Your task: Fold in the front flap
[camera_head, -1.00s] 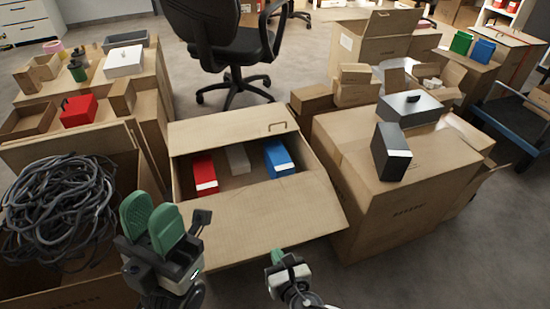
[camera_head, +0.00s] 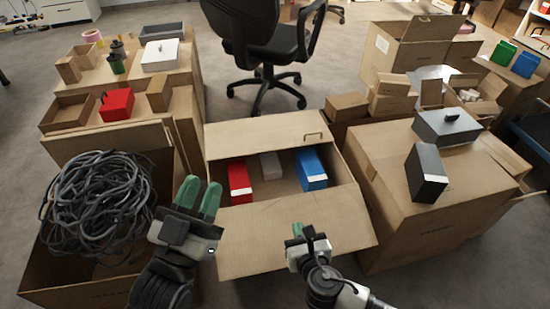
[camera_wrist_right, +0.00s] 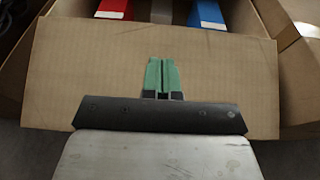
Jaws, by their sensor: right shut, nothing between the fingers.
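The open carton (camera_head: 355,197) in the middle holds a red box (camera_head: 239,182), a grey box (camera_head: 270,165) and a blue box (camera_head: 311,168). Its front flap (camera_head: 262,237) is folded outward and slopes down toward me; in the right wrist view the flap (camera_wrist_right: 235,75) fills much of the picture. My right gripper (camera_head: 297,230) is shut and empty, over the flap's lower right part; its green fingertips (camera_wrist_right: 161,66) show against the flap. Whether they touch it I cannot tell. My left gripper (camera_head: 200,190) is open and empty, by the carton's front left corner.
A carton of coiled black cable (camera_head: 98,205) stands at the left. A closed carton (camera_head: 400,225) with dark boxes on top stands close at the right. An office chair (camera_head: 262,40) is behind. The middle carton's back flap (camera_head: 262,130) is also folded out.

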